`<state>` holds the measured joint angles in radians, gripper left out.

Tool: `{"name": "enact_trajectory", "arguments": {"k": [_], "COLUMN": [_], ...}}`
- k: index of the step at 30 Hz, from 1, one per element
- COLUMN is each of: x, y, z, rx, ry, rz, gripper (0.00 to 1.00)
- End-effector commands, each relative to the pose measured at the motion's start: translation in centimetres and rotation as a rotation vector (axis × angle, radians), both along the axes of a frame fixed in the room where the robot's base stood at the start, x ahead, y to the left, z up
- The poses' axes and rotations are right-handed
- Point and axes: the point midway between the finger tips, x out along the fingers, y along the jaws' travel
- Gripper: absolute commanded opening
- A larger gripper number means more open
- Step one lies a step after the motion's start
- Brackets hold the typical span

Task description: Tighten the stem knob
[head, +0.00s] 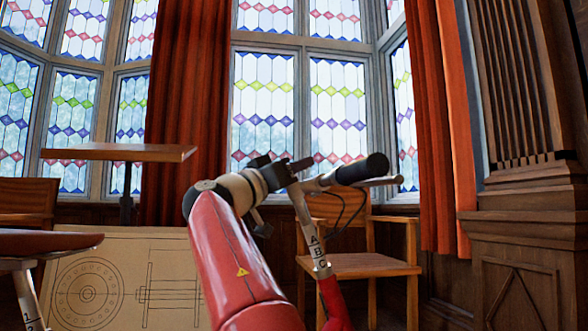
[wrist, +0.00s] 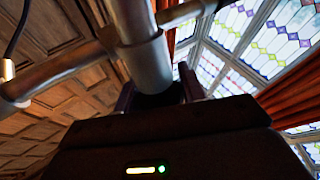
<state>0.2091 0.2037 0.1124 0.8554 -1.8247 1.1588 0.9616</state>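A metal stem (head: 316,250) lettered A, B, C rises from a red tube (head: 334,303) in the head view. It carries a handlebar with a black grip (head: 362,168). My gripper (head: 299,165), at the end of my red arm, is at the handlebar, left of the grip. In the wrist view a grey tube with a wider collar (wrist: 150,65) comes down in front of my gripper (wrist: 158,92). My two fingers stand apart on either side of its dark lower end. I see no clear contact. I cannot clearly make out the stem knob; my gripper may hide it.
A wooden chair (head: 358,264) stands close behind the stem. A drawing board (head: 120,250) leans at lower left, behind a dark red top (head: 45,242) on a numbered post. A wooden table (head: 118,153) stands at left. Carved panelling (head: 525,230) fills the right.

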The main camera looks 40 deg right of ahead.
Motion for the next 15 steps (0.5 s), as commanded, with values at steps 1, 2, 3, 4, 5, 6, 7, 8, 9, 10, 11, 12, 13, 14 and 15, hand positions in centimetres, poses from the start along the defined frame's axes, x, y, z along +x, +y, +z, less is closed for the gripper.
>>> {"name": "enact_trajectory", "arguments": {"k": [1,2,3,4,5,6,7,8,9,10,11,12,13,14,15], "x": [0.0,0.0,0.0,0.01,0.01,0.01,0.03,0.05,0.1,0.18,0.13,0.16,0.07,0.04,-0.07], "y": [0.01,0.01,0.01,0.01,0.01,0.01,0.0,-0.03,-0.09,-0.12,-0.09,-0.08,-0.03,-0.06,-0.02], "z": [0.0,0.0,0.0,-0.01,-0.01,-0.01,-0.01,-0.01,-0.03,-0.03,0.04,0.04,0.18,0.22,0.33], "rx": [0.0,0.0,0.0,0.0,0.0,0.0,-0.001,-0.001,-0.002,-0.004,-0.008,-0.015,-0.021,-0.025,-0.034], "ry": [0.0,0.0,0.0,0.0,0.0,0.0,0.0,-0.002,-0.006,-0.011,-0.02,-0.032,-0.044,-0.053,-0.067], "rz": [0.0,0.0,0.0,0.0,0.0,0.0,-0.003,-0.01,-0.028,-0.045,-0.071,-0.109,-0.143,-0.178,-0.222], "gripper": [0.34,0.3,0.25,0.21,0.17,0.17,0.17,0.17,0.17,0.17,0.17,0.17,0.17,0.17,0.17]}}
